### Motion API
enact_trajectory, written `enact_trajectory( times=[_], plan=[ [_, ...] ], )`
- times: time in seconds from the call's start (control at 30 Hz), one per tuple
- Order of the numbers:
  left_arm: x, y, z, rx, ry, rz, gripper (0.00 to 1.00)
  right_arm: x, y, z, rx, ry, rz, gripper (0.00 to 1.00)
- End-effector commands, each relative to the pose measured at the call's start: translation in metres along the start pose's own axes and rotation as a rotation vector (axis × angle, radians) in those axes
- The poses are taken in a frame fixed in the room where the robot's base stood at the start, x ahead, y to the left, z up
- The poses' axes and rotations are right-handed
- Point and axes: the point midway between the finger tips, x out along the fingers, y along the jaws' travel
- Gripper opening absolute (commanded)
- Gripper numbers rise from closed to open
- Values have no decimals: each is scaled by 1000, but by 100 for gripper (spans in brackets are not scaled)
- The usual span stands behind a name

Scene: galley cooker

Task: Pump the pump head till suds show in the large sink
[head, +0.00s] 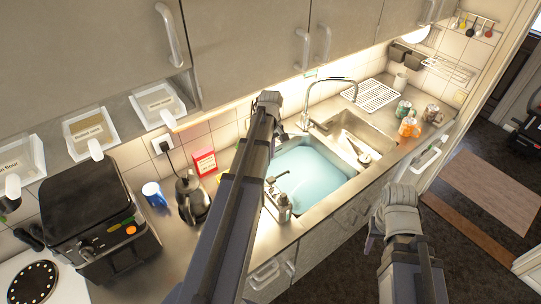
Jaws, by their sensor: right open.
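The large sink (330,192) holds light blue water with a smooth-looking surface; I cannot make out any suds on it. My right gripper (374,241) is open, in front of the counter to the right of the sink, well apart from the pump head.
A kettle (192,198), a blue mug (154,194) and a black air fryer (88,215) stand on the left counter. The floor at right is open.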

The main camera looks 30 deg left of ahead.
Motion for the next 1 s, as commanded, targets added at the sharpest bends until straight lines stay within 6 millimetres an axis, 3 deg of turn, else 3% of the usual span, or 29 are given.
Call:
enact_trajectory(
  times=[0.2,0.57,0.77,1.0],
  plan=[
    [-21,2,2,0,-1,-1,0,-21,2,1,10,-1,-1,50],
    [-17,2,2,0,-1,-1,0,-17,1,1,11,-1,-1,50],
    [-8,2,2,0,-1,-1,0,-8,1,1,7,0,-1,50],
    [17,2,2,0,-1,-1,0,17,-1,-1,-7,0,1,50]
  ],
)
